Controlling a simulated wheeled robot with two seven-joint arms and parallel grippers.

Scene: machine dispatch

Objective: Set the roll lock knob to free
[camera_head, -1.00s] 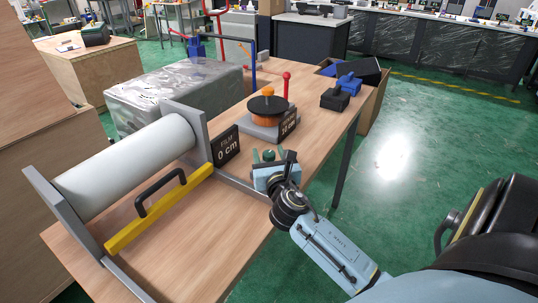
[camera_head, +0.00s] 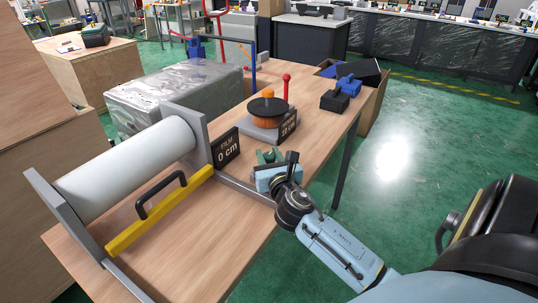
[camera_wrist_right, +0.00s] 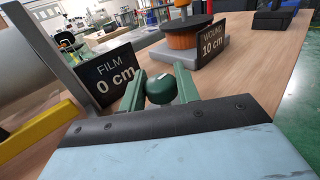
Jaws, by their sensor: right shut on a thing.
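A dark green round knob (camera_wrist_right: 160,90) shows between the green fingers of my right gripper (camera_wrist_right: 159,84) in the right wrist view. The fingers are shut on it from both sides. In the head view my right gripper (camera_head: 268,157) is at the table's right edge, by the end of the roll stand's grey bar. There the gripper body hides most of the knob and whatever it is mounted on. I cannot read any mark for the knob's setting. The large white film roll (camera_head: 125,165) lies in its grey stand at the left. My left gripper is not in view.
A black "FILM 0 cm" sign (camera_head: 226,148) stands just beyond the gripper. Behind it is an orange spool (camera_head: 267,110) with a black disc and a "10 cm" sign. A yellow bar with a black handle (camera_head: 160,209) lies before the roll. Bare wood lies at the front.

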